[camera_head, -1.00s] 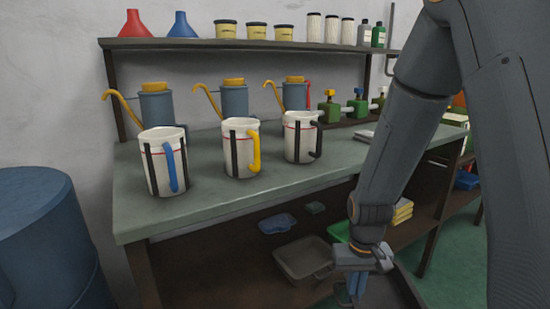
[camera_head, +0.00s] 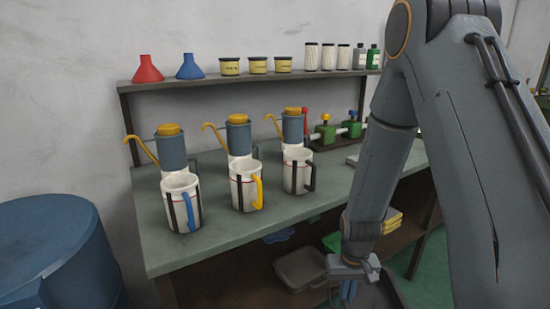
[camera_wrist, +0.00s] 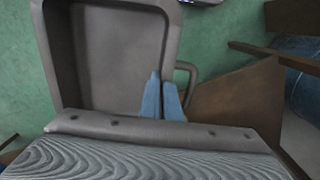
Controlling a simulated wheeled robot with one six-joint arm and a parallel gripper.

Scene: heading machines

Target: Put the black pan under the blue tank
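The black pan (camera_head: 378,294) shows at the bottom of the head view, just below my gripper (camera_head: 350,290). In the wrist view the pan (camera_wrist: 110,55) is a rectangular dark tray with raised rims and a small loop handle (camera_wrist: 187,75) on its right side. My gripper's blue fingers (camera_wrist: 162,98) are close together over the pan's right rim, near the handle, and appear shut on it. The green floor shows beyond the pan. The large blue tank (camera_head: 60,250) stands at the far left of the head view. Its lower part is cut off.
A workbench (camera_head: 240,230) stands between the tank and my arm, with several jugs and oil cans on top. Under it are a grey tray (camera_head: 300,268) and yellow items (camera_head: 392,220). Green floor (camera_head: 430,270) is open at the right.

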